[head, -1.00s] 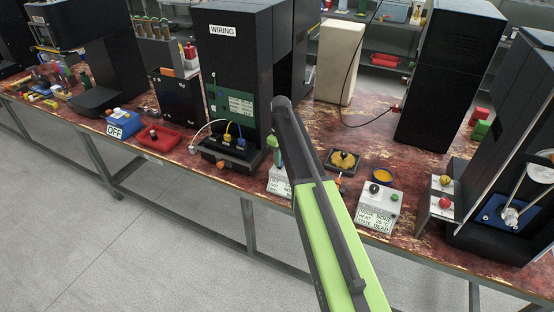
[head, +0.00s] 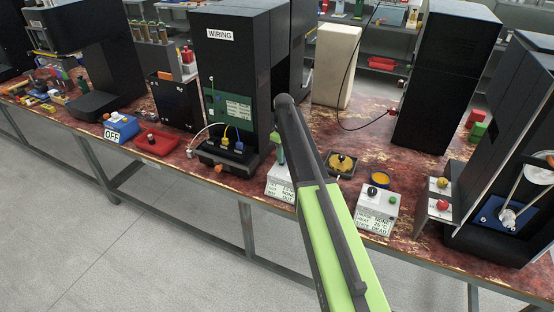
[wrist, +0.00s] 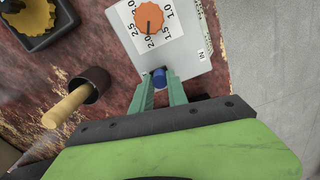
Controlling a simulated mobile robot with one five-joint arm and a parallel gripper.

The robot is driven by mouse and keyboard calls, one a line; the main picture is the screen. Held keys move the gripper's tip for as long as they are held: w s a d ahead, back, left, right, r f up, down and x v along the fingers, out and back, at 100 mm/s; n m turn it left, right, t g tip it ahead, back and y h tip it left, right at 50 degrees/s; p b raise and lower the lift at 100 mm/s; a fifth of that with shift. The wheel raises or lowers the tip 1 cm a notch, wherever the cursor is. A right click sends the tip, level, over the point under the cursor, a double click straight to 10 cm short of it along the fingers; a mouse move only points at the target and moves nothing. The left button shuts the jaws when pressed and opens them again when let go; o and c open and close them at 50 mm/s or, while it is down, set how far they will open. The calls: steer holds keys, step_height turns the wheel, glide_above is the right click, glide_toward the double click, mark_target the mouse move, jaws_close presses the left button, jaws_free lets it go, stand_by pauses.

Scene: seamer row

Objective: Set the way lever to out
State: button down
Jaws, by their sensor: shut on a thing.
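A pale control box (wrist: 190,45) lies under my gripper in the wrist view. It has an orange knob on a numbered scale, and a small label near its right edge seems to read IN. My gripper (wrist: 159,82) has its two teal fingers shut on a small blue lever end (wrist: 160,74) at the box's edge nearest me. The blue piece seems to be the way lever; its pivot and position marks are hidden. In the head view the white box (head: 281,183) shows beside my arm, which hides part of it; its display is too small to read surely.
A dark cup with a wooden handle (wrist: 66,103) and a yellow knob on a black base (wrist: 38,12) are left of my fingers. In the head view, a second white box (head: 377,209) stands to the right, and the black WIRING cabinet (head: 237,70) behind left. The floor in front is clear.

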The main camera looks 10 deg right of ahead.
steer(key=c, duration=1.3)
jaws_free()
steer(key=shift+w+d, duration=0.25)
steer(key=shift+s, duration=0.1)
steer(key=shift+r, duration=0.1)
step_height(320, 180, up, 17)
steer(key=p, duration=1.7)
steer(key=shift+r, duration=0.15)
